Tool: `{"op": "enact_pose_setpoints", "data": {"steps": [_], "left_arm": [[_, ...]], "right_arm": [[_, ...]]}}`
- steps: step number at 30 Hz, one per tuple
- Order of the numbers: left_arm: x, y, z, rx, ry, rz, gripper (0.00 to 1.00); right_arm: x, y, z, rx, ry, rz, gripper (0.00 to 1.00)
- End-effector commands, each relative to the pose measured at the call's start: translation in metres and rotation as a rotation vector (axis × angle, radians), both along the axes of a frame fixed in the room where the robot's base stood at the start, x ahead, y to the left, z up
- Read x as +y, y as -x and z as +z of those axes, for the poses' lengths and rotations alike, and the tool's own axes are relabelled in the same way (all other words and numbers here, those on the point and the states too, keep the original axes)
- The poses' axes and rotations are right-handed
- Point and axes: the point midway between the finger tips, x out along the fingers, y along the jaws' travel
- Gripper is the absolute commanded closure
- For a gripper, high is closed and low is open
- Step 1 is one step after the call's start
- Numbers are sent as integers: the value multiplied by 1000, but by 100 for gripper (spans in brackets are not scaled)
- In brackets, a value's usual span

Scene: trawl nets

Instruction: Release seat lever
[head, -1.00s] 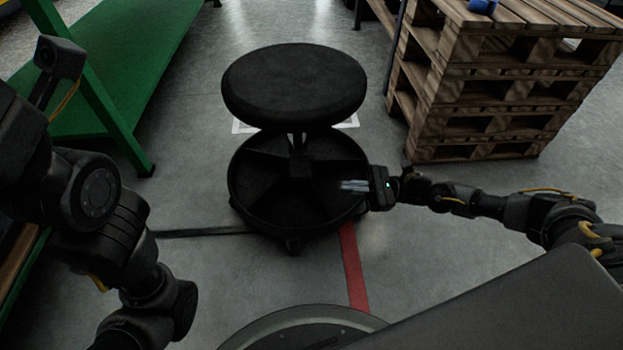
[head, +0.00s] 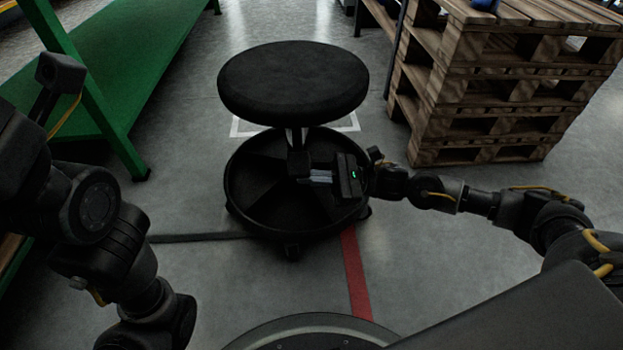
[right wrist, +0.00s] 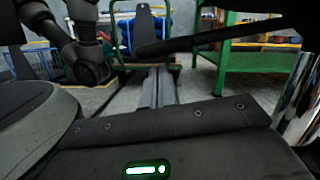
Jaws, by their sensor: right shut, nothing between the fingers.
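A black stool has a round seat (head: 293,82) on a thin post above a round dish-like base (head: 262,190). My right gripper (head: 312,178) is shut and empty, below the seat and over the right part of the base, its fingers pointing left towards the post. In the right wrist view, the shut fingers (right wrist: 156,88) point away from the camera. A dark lever (right wrist: 195,42) runs above them from the right, apart from them in the picture. The shiny post (right wrist: 300,100) stands at the right edge. The seat hides the lever in the head view. My left gripper is not in view.
A stack of wooden pallets (head: 480,110) stands right of the stool, beyond my right arm. A green bench (head: 125,65) stands at the left. The floor in front of the stool is open, with a red tape strip (head: 355,275).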

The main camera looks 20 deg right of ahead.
Motion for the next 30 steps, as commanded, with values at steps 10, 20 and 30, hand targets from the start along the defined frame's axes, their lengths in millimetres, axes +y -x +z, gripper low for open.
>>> {"op": "enact_pose_setpoints", "data": {"steps": [10, 20, 30], "left_arm": [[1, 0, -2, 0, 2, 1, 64], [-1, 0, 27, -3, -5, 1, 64], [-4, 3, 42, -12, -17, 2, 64]], "right_arm": [[0, 2, 7, 1, 0, -1, 100], [1, 7, 30, 93, -24, -1, 100], [3, 12, 51, 137, -35, 0, 100]]}}
